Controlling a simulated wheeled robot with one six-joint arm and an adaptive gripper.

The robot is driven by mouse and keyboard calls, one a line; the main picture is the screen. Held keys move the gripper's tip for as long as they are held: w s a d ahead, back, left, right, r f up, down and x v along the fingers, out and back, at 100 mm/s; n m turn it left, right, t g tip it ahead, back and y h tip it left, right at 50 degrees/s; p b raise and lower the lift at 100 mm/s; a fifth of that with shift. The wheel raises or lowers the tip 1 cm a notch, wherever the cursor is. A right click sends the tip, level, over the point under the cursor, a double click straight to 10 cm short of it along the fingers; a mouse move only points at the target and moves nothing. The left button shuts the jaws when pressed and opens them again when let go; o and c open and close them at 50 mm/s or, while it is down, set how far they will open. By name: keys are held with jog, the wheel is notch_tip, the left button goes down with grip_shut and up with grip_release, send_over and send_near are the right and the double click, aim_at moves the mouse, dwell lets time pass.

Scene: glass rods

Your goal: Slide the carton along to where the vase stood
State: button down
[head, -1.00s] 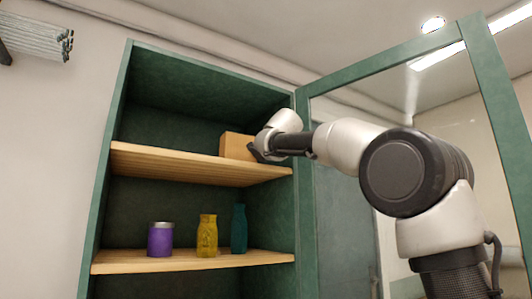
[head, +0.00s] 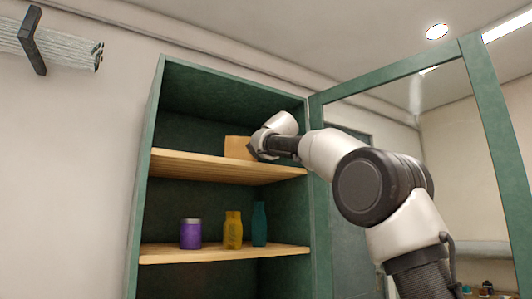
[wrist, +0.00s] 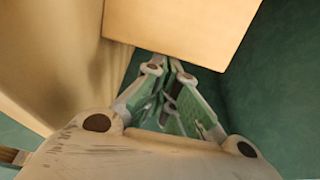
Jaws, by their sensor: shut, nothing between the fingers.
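The carton (head: 237,147) is a plain tan box on the upper shelf (head: 195,163) of a green cabinet. In the wrist view the carton (wrist: 180,28) fills the top, just beyond my fingertips. My gripper (head: 252,152) is at the carton's right side in the head view and hides part of it. In the wrist view my gripper (wrist: 170,68) has its fingers close together with nothing between them. I cannot tell whether they touch the carton. I see no vase on the upper shelf.
The lower shelf (head: 165,255) holds a purple jar (head: 190,234), a yellow bottle (head: 233,230) and a teal bottle (head: 259,225). The upper shelf left of the carton is clear. The glazed cabinet door (head: 395,85) stands open at the right, behind my arm.

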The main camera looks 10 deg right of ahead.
aim_at(243, 151)
jog(key=s+a, duration=0.1)
jog(key=a, duration=0.4)
jog(key=s+a, duration=0.1)
jog(key=a, duration=0.2)
jog(key=shift+s+a, duration=0.25)
jog(key=shift+s, duration=0.1)
jog(key=shift+d, duration=0.25)
dwell(0.4)
jog(key=s, duration=1.2)
jog(key=shift+a, duration=0.15)
jog(key=c, duration=2.2)
grip_release()
